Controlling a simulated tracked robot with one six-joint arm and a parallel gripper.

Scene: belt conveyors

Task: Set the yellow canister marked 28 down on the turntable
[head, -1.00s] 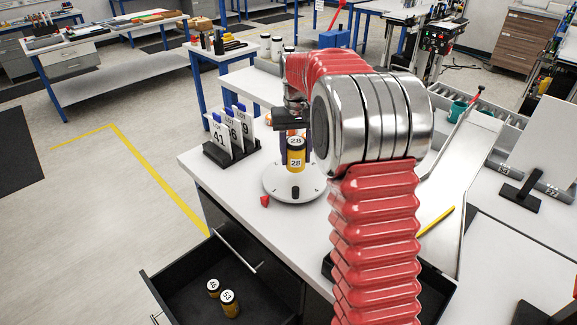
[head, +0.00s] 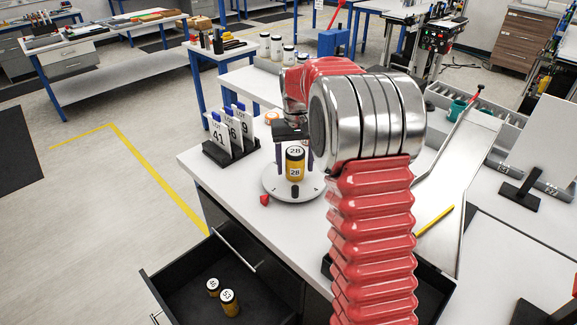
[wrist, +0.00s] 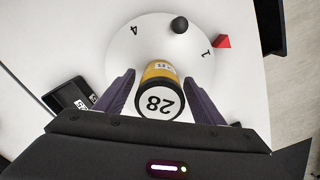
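The yellow canister marked 28 (head: 295,163) has a black lid with a white label and stands upright on the white round turntable (head: 311,191). It also shows in the wrist view (wrist: 158,101), from above, with the turntable (wrist: 122,62) beneath it. My gripper (head: 294,158) points down over the canister. Its two purple fingers stand on either side of it, with a visible gap on each side. In the wrist view my gripper (wrist: 160,78) shows the same spread fingers. The canister's far side is hidden.
A black knob (head: 295,191) stands at the turntable's front edge, and a red pointer (head: 264,200) lies beside it. A rack of numbered cards (head: 231,152) is to the left. An open drawer (head: 177,297) below holds two canisters. A metal chute (head: 459,150) is at right.

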